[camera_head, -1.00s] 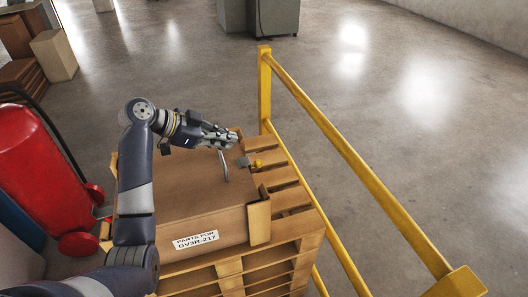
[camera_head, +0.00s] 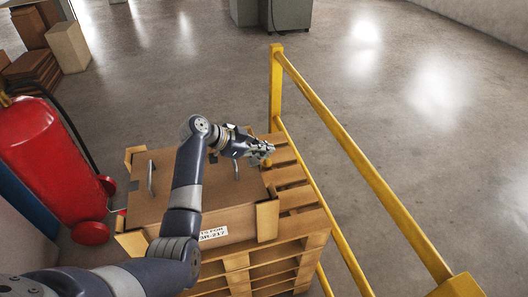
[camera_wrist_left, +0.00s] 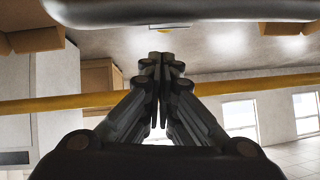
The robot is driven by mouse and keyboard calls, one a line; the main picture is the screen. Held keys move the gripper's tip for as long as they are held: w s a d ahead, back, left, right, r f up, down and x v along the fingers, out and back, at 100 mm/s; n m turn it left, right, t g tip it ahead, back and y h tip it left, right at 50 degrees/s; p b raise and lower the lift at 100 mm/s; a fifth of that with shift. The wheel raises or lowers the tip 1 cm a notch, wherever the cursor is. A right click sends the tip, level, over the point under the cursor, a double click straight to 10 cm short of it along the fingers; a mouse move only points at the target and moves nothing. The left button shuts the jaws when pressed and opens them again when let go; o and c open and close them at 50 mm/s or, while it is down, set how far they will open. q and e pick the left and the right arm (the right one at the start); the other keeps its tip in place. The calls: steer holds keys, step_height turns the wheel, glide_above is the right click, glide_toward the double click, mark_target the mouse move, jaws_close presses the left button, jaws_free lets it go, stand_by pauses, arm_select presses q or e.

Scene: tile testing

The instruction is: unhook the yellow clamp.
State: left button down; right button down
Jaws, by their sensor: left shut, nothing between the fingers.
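The yellow clamp (camera_head: 267,163) is on the right side of the cardboard box (camera_head: 150,205), near its far corner. Only a small yellow part of it shows in the head view; my left gripper hides the rest. My left gripper (camera_head: 268,151) is over or right beside the clamp, its fingers together and empty. I cannot tell whether it touches the clamp. In the wrist view the closed fingers (camera_wrist_left: 161,62) meet with nothing between them. My right gripper is not in view.
The box sits on a wooden pallet stack (camera_head: 280,255) and has metal handles on its lid (camera_head: 152,178). A yellow railing (camera_head: 370,180) runs close along the right. A red fire extinguisher (camera_head: 50,165) stands at the left. The floor beyond is open.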

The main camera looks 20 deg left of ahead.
arm_select(q)
steer(key=shift+w+f, duration=0.2)
steer(key=shift+f, duration=1.05)
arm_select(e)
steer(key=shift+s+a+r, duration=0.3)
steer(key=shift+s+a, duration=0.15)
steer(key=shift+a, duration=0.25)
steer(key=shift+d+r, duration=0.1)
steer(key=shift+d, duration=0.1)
arm_select(q)
steer(key=shift+w+d+g+y+p, duration=0.2)
steer(key=shift+d+g+y+p, duration=0.1)
steer(key=shift+p, duration=0.05)
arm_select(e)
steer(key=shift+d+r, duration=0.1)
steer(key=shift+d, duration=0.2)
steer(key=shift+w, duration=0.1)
